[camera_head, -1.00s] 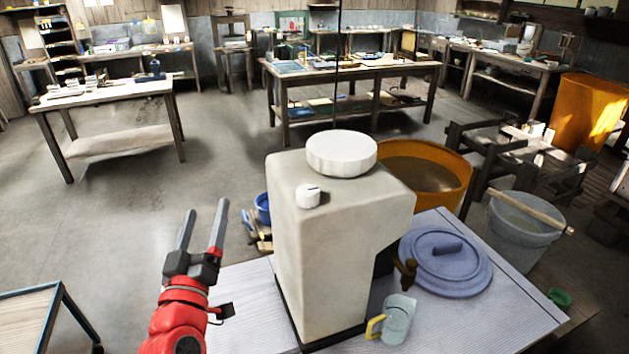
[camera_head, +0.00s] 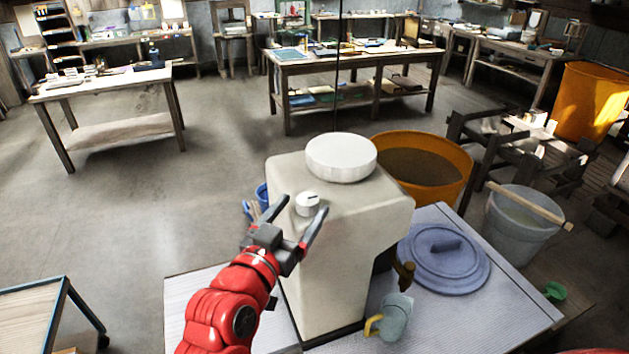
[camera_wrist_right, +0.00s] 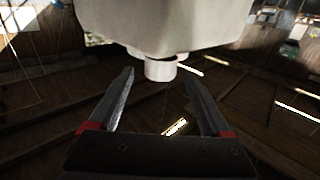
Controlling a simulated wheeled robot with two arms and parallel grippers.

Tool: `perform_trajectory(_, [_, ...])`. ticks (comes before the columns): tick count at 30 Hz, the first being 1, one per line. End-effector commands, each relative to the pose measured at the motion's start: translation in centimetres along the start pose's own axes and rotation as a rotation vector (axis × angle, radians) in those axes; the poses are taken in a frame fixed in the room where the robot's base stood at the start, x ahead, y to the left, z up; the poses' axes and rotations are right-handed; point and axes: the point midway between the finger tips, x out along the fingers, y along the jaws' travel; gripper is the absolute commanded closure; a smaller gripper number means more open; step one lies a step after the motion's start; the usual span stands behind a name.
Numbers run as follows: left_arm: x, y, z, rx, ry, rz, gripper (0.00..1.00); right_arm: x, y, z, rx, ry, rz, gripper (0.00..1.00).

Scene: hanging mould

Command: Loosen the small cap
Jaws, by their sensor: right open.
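The pale tank (camera_head: 345,265) stands on the bench, with a large white lid (camera_head: 341,158) on top. The small cap (camera_head: 307,203) is white, has a dark mark on its top, and sits near the tank's front left top corner. My right gripper (camera_head: 302,208) is open, its fingertips to either side of the small cap in the head view. In the right wrist view the tank appears upside down. The small cap (camera_wrist_right: 160,69) lies between and just beyond the open fingertips there, with nothing visibly gripped. My left gripper is not in view.
A blue-grey round lid (camera_head: 445,260) and a jug with a yellow handle (camera_head: 393,318) sit on the bench (camera_head: 490,315) right of the tank. An orange tub (camera_head: 425,170) stands behind. A thin dark line (camera_head: 338,70) hangs above the large lid.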

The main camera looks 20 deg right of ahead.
Motion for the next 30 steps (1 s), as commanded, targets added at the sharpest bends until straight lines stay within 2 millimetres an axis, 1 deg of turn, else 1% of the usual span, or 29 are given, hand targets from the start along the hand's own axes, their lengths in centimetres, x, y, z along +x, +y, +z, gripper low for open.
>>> perform_trajectory(1, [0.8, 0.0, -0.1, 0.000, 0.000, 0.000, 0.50, 1.2, 0.2, -0.2, -0.001, -0.006, 0.005, 0.18])
perform_trajectory(3, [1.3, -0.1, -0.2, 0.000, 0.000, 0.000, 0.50, 2.6, 0.1, -0.3, -0.004, -0.003, 0.005, 0.18])
perform_trajectory(6, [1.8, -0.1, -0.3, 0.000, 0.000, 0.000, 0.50, 4.3, 0.1, -0.2, -0.003, -0.003, 0.003, 0.18])
perform_trajectory(9, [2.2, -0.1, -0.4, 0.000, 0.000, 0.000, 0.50, 5.6, 0.1, -0.1, -0.005, -0.003, 0.003, 0.18])
perform_trajectory(12, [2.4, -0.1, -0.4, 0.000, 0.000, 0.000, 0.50, 6.3, 0.0, -0.1, -0.003, -0.001, 0.000, 0.18])
perform_trajectory(15, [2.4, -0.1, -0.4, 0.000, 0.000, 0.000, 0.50, 6.7, 0.0, 0.0, -0.001, 0.000, -0.001, 0.18])
perform_trajectory(22, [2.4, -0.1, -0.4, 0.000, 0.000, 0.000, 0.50, 6.7, -0.1, 0.0, -0.001, 0.001, -0.002, 0.18])
perform_trajectory(23, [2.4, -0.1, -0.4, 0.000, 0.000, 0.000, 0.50, 6.7, -0.1, 0.0, -0.001, 0.001, -0.002, 0.20])
perform_trajectory(27, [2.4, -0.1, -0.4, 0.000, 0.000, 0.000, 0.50, 6.7, -0.1, 0.0, -0.002, 0.001, -0.002, 0.45])
perform_trajectory(29, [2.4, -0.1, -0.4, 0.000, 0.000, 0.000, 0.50, 6.7, -0.1, 0.0, -0.002, 0.001, -0.002, 0.56])
perform_trajectory(30, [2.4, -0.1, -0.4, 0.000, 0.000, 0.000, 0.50, 6.7, -0.1, 0.0, -0.002, 0.001, -0.002, 0.63])
